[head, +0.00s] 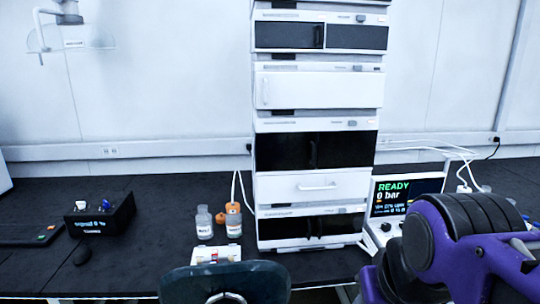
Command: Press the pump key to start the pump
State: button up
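A white control unit (374,236) with a lit screen (405,195) stands on the bench, right of the chromatography stack. The screen reads READY and 0 bar, with smaller lines below that are hard to read. A round knob (386,227) shows on the unit's front below the screen. I cannot make out the pump key; my purple arm covers the lower right of the unit. My arm fills the lower right corner, in front of the unit. My gripper is not in view, so its state and its distance from the unit do not show.
The tall module stack (316,186) stands mid-bench. Bottles (204,223), one orange-capped (233,220), and a small white box (216,255) stand left of it. A black box (100,213) with a lit display sits further left. Cables run behind the control unit.

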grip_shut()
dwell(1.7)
